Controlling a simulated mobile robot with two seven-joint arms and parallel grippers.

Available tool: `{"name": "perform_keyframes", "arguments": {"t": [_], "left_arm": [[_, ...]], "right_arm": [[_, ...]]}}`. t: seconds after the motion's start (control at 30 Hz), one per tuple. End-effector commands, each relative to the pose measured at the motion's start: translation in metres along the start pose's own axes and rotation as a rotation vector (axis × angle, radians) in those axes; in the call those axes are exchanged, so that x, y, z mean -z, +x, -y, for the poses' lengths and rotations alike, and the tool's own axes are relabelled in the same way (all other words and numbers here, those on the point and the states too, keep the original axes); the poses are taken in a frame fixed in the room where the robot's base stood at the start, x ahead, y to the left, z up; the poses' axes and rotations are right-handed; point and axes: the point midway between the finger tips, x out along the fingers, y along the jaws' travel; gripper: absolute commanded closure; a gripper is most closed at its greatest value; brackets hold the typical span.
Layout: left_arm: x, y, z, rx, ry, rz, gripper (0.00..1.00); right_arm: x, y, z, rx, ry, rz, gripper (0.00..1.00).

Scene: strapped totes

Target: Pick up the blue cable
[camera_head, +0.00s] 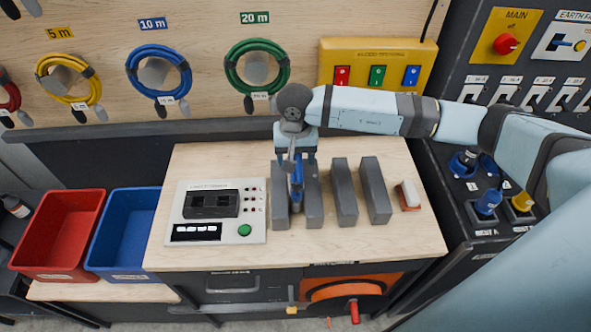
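The blue cable (186,72) hangs as a coil on the wooden back panel, under a blue "10 m" label, around a grey holder. Its dark plugs hang at the lower side. My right arm reaches in from the right, and my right gripper (297,196) points down over the grey upright blocks on the bench. It is well to the right of and below the blue cable, apart from it. A narrow blue piece shows at the gripper; I cannot tell whether it is held or whether the fingers are shut. My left gripper is not in view.
A yellow cable (40,68) and a green cable (229,66) hang on either side. A dark ledge (200,127) runs below. A tester box (212,232) and grey blocks (344,190) stand on the bench. Red (98,205) and blue (152,192) bins sit lower left.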

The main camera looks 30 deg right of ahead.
Motion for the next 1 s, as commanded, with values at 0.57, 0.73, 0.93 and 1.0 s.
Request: {"name": "perform_keyframes", "arguments": {"t": [0.57,0.73,0.93,1.0], "left_arm": [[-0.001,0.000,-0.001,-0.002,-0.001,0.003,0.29],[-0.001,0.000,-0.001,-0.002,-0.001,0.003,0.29],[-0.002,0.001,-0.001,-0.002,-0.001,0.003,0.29],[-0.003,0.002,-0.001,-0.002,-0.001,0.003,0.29]], "right_arm": [[0.001,-0.003,0.001,0.003,0.000,-0.002,1.00],[0.001,-0.003,0.001,0.003,0.000,-0.003,1.00],[0.002,-0.009,0.001,0.005,0.000,-0.004,1.00],[0.002,-0.013,0.001,0.005,0.000,-0.005,1.00]]}}
